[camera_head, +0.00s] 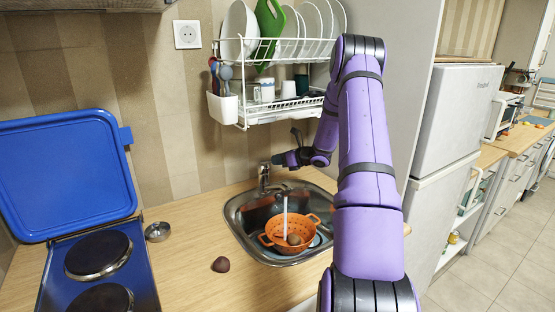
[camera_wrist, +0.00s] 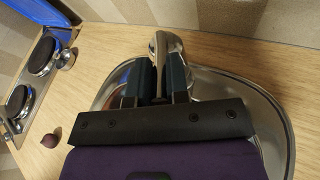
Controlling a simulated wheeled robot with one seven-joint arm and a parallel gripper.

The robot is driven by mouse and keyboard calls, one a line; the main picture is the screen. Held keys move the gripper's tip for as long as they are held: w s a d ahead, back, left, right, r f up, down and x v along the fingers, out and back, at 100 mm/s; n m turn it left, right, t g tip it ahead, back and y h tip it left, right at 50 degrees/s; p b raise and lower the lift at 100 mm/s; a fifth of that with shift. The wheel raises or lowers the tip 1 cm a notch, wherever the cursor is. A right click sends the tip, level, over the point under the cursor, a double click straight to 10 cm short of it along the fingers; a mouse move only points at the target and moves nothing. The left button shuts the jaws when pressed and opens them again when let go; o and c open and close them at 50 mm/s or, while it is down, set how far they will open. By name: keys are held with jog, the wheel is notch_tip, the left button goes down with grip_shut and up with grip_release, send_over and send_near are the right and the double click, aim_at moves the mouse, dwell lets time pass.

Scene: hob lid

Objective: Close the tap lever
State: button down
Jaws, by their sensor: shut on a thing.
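The chrome tap (camera_head: 263,180) stands at the back edge of the steel sink, and a pale stream of water (camera_head: 285,212) runs down from it. In the wrist view the tap (camera_wrist: 164,44) shows just beyond my fingers. My gripper (camera_head: 278,159) is at the top of the tap. In the wrist view my gripper (camera_wrist: 157,80) has its two dark fingers on either side of the thin tap lever (camera_wrist: 158,78) and is shut on it. The lever's far end and exact tilt are partly hidden by the fingers.
An orange colander (camera_head: 272,240) with a round brown item sits in the sink (camera_head: 234,212). A dish rack (camera_head: 270,113) hangs above.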

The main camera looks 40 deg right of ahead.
jog(key=shift+s+d+f+t+y, duration=0.1)
jog(key=shift+s+f+t+y, duration=0.1)
jog(key=shift+f+t, duration=0.35)
jog(key=shift+s+f+t+y, duration=0.2)
jog(key=shift+f+t, duration=0.15)
jog(key=shift+t, duration=0.4)
jog(key=c, duration=1.1)
grip_release()
jog(key=shift+s, duration=0.1)
jog(key=v, duration=1)
jog(key=shift+s, duration=0.3)
jog(key=shift+d+r, duration=0.1)
jog(key=shift+d, duration=0.05)
